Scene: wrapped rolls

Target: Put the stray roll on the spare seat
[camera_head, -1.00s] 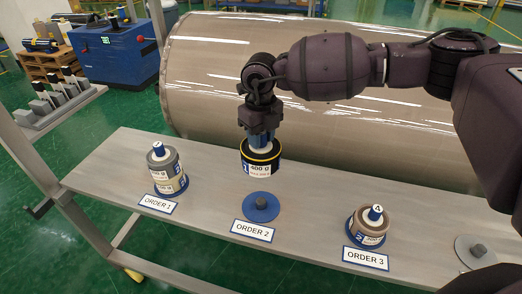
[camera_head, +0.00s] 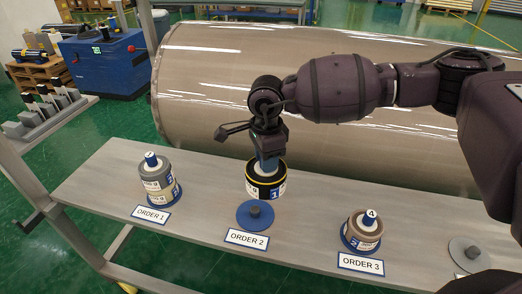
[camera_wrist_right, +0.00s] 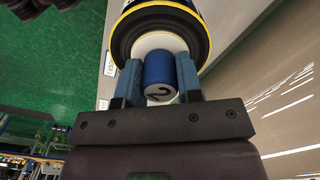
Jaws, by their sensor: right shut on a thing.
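My right gripper (camera_head: 267,160) is shut on the blue-and-white core of a black, yellow-banded roll (camera_head: 266,182). In the right wrist view, the two fingers (camera_wrist_right: 159,80) clasp a blue plug marked 2, with the roll (camera_wrist_right: 165,32) beyond it. The roll hangs upright just behind the blue seat (camera_head: 247,221) at ORDER 2; I cannot tell if it touches the table. That blue seat is empty, with a dark peg in its middle. Another empty seat, a grey disc (camera_head: 458,247) with a dark peg, is at the table's right. My left gripper is not in view.
The table (camera_head: 205,190) also bears stacked rolls (camera_head: 157,178) at ORDER 1 and a roll (camera_head: 361,234) with plug 4 at ORDER 3. A large wrapped cylinder (camera_head: 230,75) lies behind the table. A grey rack (camera_head: 45,115) stands at left.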

